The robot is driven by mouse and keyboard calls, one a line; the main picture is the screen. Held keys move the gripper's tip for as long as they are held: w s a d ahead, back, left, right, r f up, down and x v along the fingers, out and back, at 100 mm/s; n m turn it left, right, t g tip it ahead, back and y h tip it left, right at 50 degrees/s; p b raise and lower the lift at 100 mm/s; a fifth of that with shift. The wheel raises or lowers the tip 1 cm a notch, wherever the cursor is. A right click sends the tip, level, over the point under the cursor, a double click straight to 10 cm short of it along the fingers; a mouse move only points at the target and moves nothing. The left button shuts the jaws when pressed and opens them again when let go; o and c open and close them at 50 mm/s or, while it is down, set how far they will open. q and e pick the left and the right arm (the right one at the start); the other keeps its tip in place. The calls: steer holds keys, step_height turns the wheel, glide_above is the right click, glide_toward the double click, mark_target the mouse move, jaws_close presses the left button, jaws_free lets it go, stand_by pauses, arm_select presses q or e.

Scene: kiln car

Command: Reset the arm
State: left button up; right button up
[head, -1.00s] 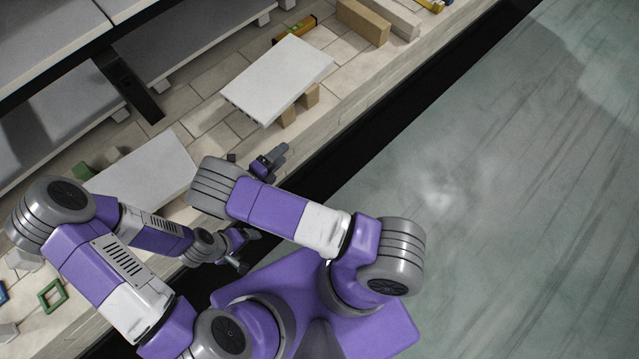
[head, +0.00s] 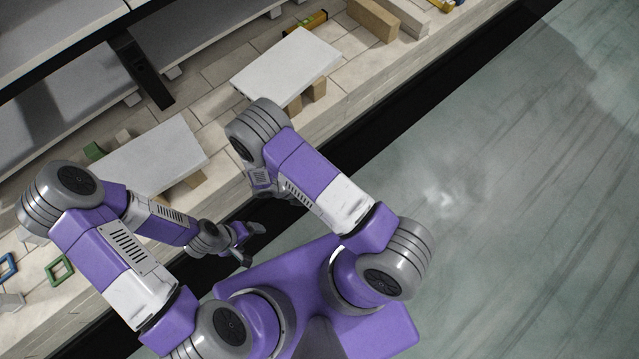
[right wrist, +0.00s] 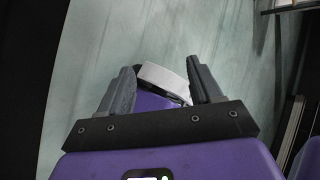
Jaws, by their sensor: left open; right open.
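My left gripper (head: 252,244) is open and empty, in front of the counter's near edge in the head view. My right arm is bent, with its elbow raised near the pale slab; in the head view its gripper is mostly hidden under the arm. In the right wrist view the right gripper (right wrist: 160,72) is open, with its two grey fingers apart. A white and purple part of my own body shows beyond and between those fingers, and nothing is gripped.
On the tiled counter are a pale slab (head: 285,68) on tan blocks, a second slab (head: 150,158), a green square frame (head: 59,270), a level (head: 306,22) and a long tan block (head: 372,20). Grey shelves are behind. The greenish floor (head: 520,200) at right is clear.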

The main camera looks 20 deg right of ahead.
steer(key=shift+s+a+f+m+y, duration=0.15)
steer(key=shift+s+m+y, duration=0.2)
steer(key=shift+s, duration=0.25)
steer(key=shift+g, duration=0.3)
steer(key=s+a+r+m+g+y+p, duration=0.15)
steer(key=s+a+m+y, duration=0.45)
steer(key=m, duration=0.6)
step_height(320, 180, up, 6)
steer(key=m+t+y+p, duration=0.1)
steer(key=m+t+y, duration=0.1)
steer(key=m, duration=0.7)
steer(key=w+d+m+t+y+p, duration=0.1)
steer(key=m+t+y, duration=0.2)
steer(key=m, duration=0.7)
steer(key=shift+w+y, duration=0.3)
steer(key=shift+y, duration=0.15)
